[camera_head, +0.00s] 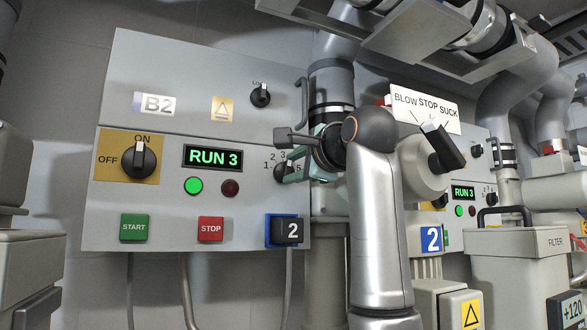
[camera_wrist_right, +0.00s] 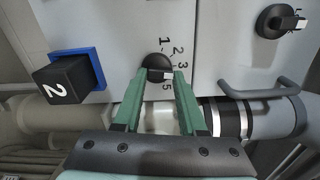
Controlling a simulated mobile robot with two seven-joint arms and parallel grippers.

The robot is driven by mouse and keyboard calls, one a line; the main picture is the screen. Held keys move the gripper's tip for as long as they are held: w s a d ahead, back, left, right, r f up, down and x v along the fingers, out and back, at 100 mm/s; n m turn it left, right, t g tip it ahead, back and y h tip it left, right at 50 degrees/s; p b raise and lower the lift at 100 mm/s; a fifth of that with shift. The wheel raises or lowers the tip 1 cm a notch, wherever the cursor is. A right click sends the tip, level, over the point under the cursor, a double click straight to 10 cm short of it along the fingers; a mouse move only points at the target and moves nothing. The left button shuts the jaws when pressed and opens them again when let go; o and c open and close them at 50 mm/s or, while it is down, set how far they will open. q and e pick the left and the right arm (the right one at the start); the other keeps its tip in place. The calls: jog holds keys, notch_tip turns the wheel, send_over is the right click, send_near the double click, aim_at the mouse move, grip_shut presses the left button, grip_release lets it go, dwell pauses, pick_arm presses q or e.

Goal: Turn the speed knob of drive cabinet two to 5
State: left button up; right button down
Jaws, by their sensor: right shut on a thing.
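Drive cabinet two (camera_head: 160,215) is a grey panel with a black block marked 2 on a blue plate (camera_head: 289,231); the block also shows in the wrist view (camera_wrist_right: 62,88). Its display (camera_head: 213,157) reads RUN 3. The speed knob (camera_head: 281,168) is black and round, with a scale around it; 1, 2, 3 and 5 show in the wrist view (camera_wrist_right: 154,62). My right gripper (camera_head: 290,171) has its green fingers shut on the knob, one on each side (camera_wrist_right: 160,76). The fingers partly hide the knob and scale. My left gripper is not in view.
The ON/OFF switch (camera_head: 139,160) points to ON; the green lamp (camera_head: 193,186) is lit. START (camera_head: 134,227) and STOP (camera_head: 211,229) buttons sit below. A handle (camera_head: 304,101) and pipe (camera_head: 331,85) stand close to my gripper. A second cabinet, also showing RUN 3 (camera_head: 463,192), is at right.

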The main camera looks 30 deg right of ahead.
jog(key=m, duration=0.3)
jog(key=shift+m, duration=0.4)
jog(key=m+p, duration=0.1)
jog(key=m, duration=0.2)
jog(key=shift+f+m, duration=0.15)
jog(key=shift+m, duration=0.15)
jog(key=m, duration=0.4)
jog(key=shift+d+f+m+p, duration=0.1)
jog(key=shift+f+m+p, duration=0.1)
jog(key=shift+m+p, duration=0.1)
jog(key=shift+c, duration=2.3)
grip_release()
jog(key=shift+r, duration=0.1)
